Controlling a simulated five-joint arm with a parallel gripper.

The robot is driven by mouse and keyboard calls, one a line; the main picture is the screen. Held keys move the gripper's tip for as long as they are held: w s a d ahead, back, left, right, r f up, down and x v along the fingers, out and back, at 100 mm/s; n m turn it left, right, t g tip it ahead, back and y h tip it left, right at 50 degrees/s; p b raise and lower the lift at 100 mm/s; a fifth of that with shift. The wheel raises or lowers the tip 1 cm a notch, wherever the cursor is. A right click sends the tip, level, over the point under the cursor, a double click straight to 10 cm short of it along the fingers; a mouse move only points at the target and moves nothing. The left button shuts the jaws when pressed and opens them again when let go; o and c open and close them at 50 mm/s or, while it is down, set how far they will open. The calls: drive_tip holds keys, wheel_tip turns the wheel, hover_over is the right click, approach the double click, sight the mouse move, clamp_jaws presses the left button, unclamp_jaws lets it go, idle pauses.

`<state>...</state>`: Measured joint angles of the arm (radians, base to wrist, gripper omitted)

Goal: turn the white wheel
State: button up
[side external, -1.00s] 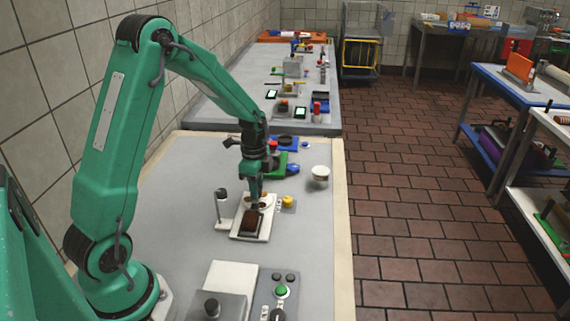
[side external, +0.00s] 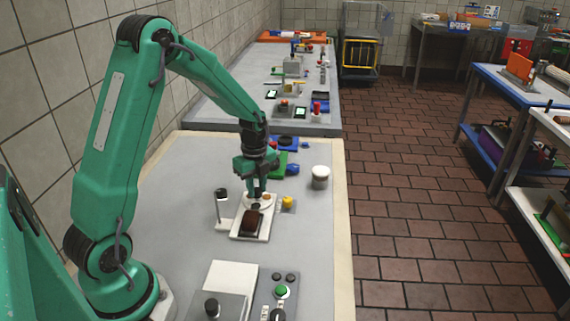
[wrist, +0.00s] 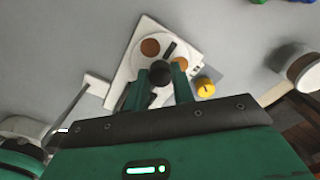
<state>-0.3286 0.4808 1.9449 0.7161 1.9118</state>
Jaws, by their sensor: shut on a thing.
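The white wheel (wrist: 148,57) is a flat disc with brown round biscuits on it, set on a white base plate (wrist: 137,38). It also shows, partly hidden, in the side external view (side external: 265,203). My gripper (wrist: 162,78) is over the wheel, its two green fingers shut on the dark round knob (wrist: 160,70) that stands up from it. In the side external view my gripper (side external: 257,193) points down at the wheel. The fingers and gripper body hide the wheel's near part.
A yellow knob (side external: 288,202) is just right of the plate, and a post (side external: 222,205) stands left. A white cup (side external: 320,177) stands near the table's right edge. A panel with a green button (side external: 281,291) is in front. Grey table left of the post is clear.

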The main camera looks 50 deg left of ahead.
sight(257, 189)
drive_tip(key=shift+r, duration=0.1)
drive_tip(key=o, duration=1)
wheel_tip(257, 189, up, 8)
drive_tip(key=shift+f, duration=0.25)
drive_tip(key=shift+r, duration=0.15)
